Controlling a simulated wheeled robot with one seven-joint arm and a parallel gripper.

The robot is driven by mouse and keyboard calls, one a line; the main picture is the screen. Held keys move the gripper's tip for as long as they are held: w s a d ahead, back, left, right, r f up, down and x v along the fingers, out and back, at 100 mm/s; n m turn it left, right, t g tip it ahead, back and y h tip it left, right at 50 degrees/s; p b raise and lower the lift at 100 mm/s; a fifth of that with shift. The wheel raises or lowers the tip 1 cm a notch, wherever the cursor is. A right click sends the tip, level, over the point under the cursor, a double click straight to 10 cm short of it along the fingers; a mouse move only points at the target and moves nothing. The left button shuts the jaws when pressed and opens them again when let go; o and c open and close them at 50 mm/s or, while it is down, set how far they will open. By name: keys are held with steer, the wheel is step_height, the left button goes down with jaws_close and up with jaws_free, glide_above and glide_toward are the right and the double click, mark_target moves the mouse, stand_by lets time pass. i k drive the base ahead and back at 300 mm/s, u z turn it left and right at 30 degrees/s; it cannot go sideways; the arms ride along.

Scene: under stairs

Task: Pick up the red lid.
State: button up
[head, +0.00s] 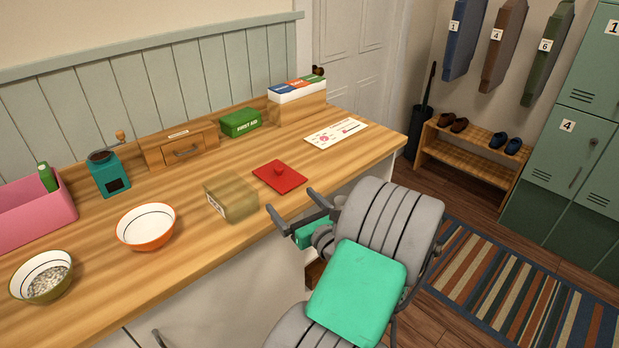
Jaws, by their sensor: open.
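My gripper (291,199) is at the counter's front edge, just in front of the lid in the picture. Its two dark fingers are spread apart with nothing between them. The gripper looks clear of the lid, but its height above the counter is hard to judge. My arm hides part of the counter's front below.
The brownish box (231,199) stands close left of the lid. Bowls, one orange-rimmed (146,241), a teal grinder (109,183) and a pink bin (32,225) are farther left. A green first-aid box (240,124) and a printed card (336,133) lie behind. Counter right of the lid is bare.

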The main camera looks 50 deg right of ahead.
mark_target(277, 175)
steer(key=z, duration=1.3)
